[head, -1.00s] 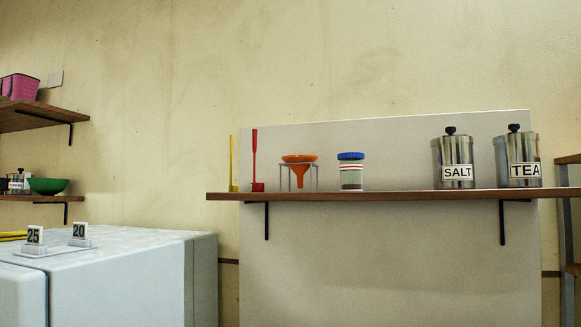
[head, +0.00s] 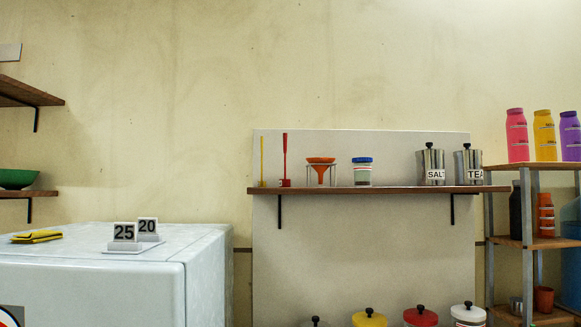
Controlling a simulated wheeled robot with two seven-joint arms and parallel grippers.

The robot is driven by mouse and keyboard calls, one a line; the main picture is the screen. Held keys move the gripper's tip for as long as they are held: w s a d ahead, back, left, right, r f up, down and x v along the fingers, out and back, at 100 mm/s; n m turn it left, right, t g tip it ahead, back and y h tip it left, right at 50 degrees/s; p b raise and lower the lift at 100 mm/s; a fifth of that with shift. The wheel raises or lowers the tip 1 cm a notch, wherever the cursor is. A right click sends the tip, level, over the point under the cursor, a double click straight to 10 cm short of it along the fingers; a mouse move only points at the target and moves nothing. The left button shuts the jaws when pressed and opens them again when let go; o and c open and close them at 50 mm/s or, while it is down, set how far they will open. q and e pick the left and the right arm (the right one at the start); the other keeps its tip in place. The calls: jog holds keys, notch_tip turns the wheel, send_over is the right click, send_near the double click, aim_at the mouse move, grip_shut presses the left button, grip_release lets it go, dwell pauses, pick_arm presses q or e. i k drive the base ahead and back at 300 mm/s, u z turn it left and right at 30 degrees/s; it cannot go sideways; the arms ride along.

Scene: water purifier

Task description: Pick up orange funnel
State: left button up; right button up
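The orange funnel (head: 320,170) sits upright in a small metal stand on the wooden wall shelf (head: 380,190), its wide mouth up and spout down. A red long-handled utensil (head: 285,165) stands to its left and a blue-lidded jar (head: 362,172) to its right. The funnel is some way off from the camera. Neither of my grippers shows in the head view.
A pale appliance or cabinet (head: 90,270) with number signs 25 and 20 and a yellow cloth (head: 37,237) stands at the left front. Salt (head: 431,165) and tea canisters share the shelf. Several coloured-lidded containers stand below. A rack (head: 530,200) with bottles stands at right.

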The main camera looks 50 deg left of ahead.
aim_at(321, 169)
jog(key=u, duration=2.1)
